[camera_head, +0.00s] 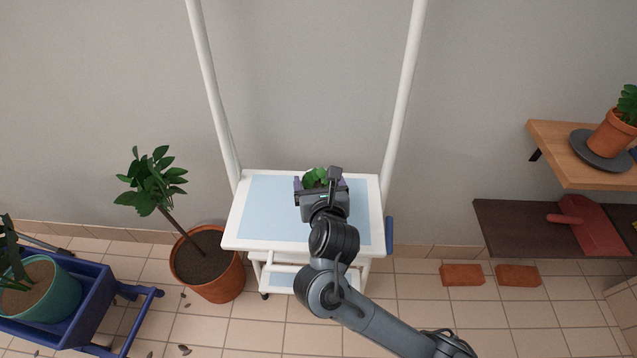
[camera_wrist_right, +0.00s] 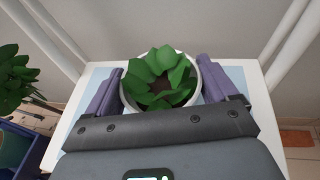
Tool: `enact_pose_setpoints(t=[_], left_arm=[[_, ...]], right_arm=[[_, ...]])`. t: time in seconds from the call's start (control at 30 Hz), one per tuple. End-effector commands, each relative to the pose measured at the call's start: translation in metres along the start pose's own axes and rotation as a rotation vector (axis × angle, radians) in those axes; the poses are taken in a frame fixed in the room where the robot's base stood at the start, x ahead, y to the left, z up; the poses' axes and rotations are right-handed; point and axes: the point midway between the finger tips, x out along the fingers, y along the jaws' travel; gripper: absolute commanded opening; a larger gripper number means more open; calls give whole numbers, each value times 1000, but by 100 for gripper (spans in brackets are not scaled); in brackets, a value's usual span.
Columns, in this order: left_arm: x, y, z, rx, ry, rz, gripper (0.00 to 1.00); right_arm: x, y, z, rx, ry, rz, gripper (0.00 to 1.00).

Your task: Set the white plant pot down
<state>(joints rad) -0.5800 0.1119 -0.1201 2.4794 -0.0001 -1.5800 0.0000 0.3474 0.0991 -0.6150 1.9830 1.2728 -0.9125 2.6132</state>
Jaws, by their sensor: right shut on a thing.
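The white plant pot (camera_wrist_right: 203,97) holds a green leafy plant (camera_wrist_right: 160,75) and dark soil. In the right wrist view it sits between the two purple fingers of my right gripper (camera_wrist_right: 161,88), which is shut on it. In the head view my right gripper (camera_head: 321,184) is over the back middle of the white table (camera_head: 232,239) with its light blue top. There the gripper hides most of the pot and only the plant (camera_head: 315,178) shows clearly. I cannot tell whether the pot touches the tabletop. My left gripper is not in view.
The blue tabletop (camera_head: 270,215) is clear left of my arm. White poles (camera_head: 212,85) rise behind the table's sides. A large terracotta pot (camera_head: 208,275) with a plant stands left, near a blue cart (camera_head: 75,310). Shelves (camera_head: 560,155) and bricks (camera_head: 462,275) are at right.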

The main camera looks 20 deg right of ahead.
Motion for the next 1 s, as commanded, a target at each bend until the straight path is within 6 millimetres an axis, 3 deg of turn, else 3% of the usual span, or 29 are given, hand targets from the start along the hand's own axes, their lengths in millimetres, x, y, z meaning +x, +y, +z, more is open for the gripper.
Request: enact_pose_setpoints(t=[0.23,0.27,0.33,0.73,1.0], left_arm=[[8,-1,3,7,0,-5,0],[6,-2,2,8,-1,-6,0],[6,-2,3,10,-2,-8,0],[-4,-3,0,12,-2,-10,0],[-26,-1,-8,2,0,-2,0]], right_arm=[[2,0,-6,1,-2,1,42],[2,0,-4,0,0,0,91],[2,0,-4,0,0,0,100],[-1,0,4,-2,-1,-1,100],[-48,1,3,5,5,4,100]])
